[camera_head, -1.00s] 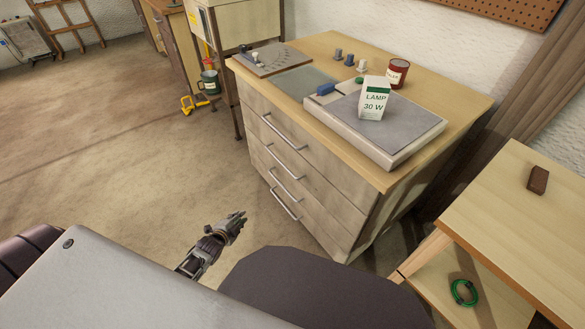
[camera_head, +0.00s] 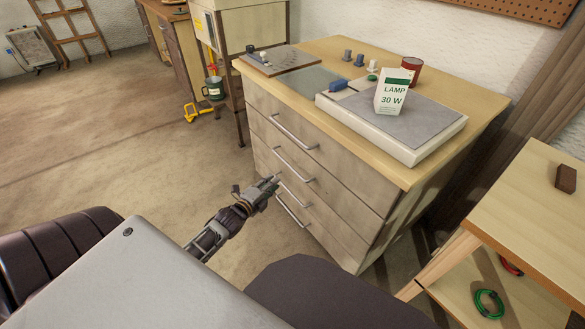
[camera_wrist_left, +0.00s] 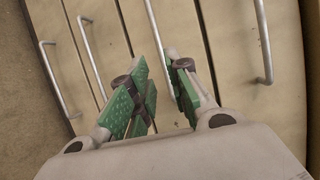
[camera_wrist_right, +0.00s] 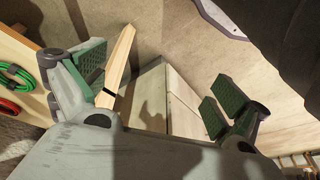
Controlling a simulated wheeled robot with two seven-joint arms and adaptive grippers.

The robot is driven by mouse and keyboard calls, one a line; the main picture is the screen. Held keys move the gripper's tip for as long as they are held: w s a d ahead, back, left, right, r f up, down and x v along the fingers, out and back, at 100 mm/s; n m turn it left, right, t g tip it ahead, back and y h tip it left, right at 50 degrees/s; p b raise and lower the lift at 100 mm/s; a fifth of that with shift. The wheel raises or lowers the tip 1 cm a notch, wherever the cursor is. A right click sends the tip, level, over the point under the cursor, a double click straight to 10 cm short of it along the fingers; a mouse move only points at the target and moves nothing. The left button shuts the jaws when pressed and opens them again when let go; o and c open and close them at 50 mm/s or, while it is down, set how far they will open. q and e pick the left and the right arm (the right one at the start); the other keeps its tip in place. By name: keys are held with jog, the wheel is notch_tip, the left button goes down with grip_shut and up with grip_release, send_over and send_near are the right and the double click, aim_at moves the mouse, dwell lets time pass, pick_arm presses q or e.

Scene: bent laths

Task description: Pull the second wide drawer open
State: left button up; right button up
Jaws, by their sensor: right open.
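The drawer unit has wide pale wooden drawers with bar handles stacked down its front. The second wide drawer (camera_head: 330,184) is shut, and its handle (camera_head: 293,163) shows in the head view. My left gripper (camera_head: 276,181) is in front of the drawers, close to this handle. In the left wrist view my left gripper (camera_wrist_left: 160,68) is open, with the second handle (camera_wrist_left: 155,30) running down between its fingers. Whether they touch it I cannot tell. The top handle (camera_wrist_left: 265,45) lies to the right. My right gripper (camera_wrist_right: 155,88) is open and empty, outside the head view.
On the drawer unit's top (camera_head: 440,75) stand a lamp box (camera_head: 393,92), a red can (camera_head: 412,70) and small pegs. A low wooden table (camera_head: 530,205) is at the right, with green cable (camera_head: 489,303) on its shelf. The floor at left is largely clear.

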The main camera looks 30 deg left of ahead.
pick_arm(q)
jog(key=shift+w, duration=0.15)
jog(key=b, duration=0.2)
send_near(290, 166)
jog(key=shift+w+f, duration=0.55)
jog(key=shift+w, duration=1.15)
jog(key=w, duration=0.2)
jog(key=w+f+b, duration=0.1)
jog(key=w, duration=0.1)
jog(key=w+b, duration=0.1)
jog(key=w, duration=0.1)
jog(key=shift+w+a+f, duration=0.15)
jog(key=shift+w+a, duration=0.1)
jog(key=shift+w+b, duration=0.2)
jog(key=shift+b, duration=0.1)
pick_arm(e)
jog(key=shift+t+y, duration=0.6)
jog(key=shift+t, duration=0.1)
jog(key=f, duration=0.1)
jog(key=a+f, duration=0.2)
jog(key=f, duration=0.1)
jog(key=shift+w+a, duration=0.2)
jog(key=shift+w, duration=0.05)
pick_arm(q)
jog(key=shift+c, duration=0.4)
pick_arm(e)
jog(key=shift+w+d+r, duration=0.1)
